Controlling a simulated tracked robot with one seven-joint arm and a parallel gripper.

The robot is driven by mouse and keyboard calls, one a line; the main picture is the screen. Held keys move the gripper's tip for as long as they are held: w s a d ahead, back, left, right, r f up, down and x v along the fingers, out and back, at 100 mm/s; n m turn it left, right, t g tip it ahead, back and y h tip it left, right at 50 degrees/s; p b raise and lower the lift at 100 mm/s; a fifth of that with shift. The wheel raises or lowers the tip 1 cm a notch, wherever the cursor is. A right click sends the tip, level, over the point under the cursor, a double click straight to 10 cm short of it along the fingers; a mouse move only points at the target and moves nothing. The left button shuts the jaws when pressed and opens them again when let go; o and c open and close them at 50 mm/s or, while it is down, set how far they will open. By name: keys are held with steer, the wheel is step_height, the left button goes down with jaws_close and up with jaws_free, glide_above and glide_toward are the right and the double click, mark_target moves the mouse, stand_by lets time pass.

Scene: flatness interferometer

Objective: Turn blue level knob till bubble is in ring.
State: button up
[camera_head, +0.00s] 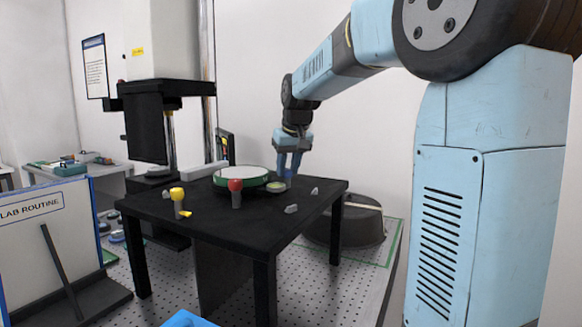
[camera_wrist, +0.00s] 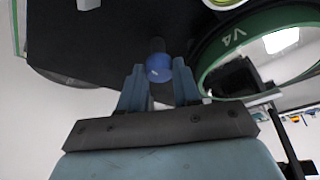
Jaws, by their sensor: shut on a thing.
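The blue level knob (camera_wrist: 158,68) shows between my fingertips in the wrist view. My gripper (camera_wrist: 158,84) is shut on it, one finger on each side. In the head view my gripper (camera_head: 290,166) points down at the back right of the black table, and its fingers mostly hide the knob. A small round pale green bubble level (camera_head: 275,187) lies on the table just left of my fingers. Its bubble and ring are too small to make out. A red knob (camera_head: 235,186) and a yellow knob (camera_head: 178,195) stand on posts at the front and left of the table.
A green-rimmed round plate (camera_head: 241,177) sits on the black table (camera_head: 225,222), close to my gripper; in the wrist view its green rim (camera_wrist: 226,44) is marked V4. Small grey blocks (camera_head: 291,209) lie near the table edges. A dark tub (camera_head: 350,222) stands behind the table.

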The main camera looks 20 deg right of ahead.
steer(key=shift+w+a+m+h, duration=0.1)
steer(key=shift+m+h, duration=0.5)
steer(key=shift+m, duration=0.9)
steer(key=shift+a+m+h, duration=0.1)
steer(key=shift+m+h, duration=0.5)
steer(key=shift+m, duration=0.9)
stand_by(0.8)
steer(key=o, duration=1)
steer(key=v, duration=1.3)
steer(key=shift+r, duration=0.4)
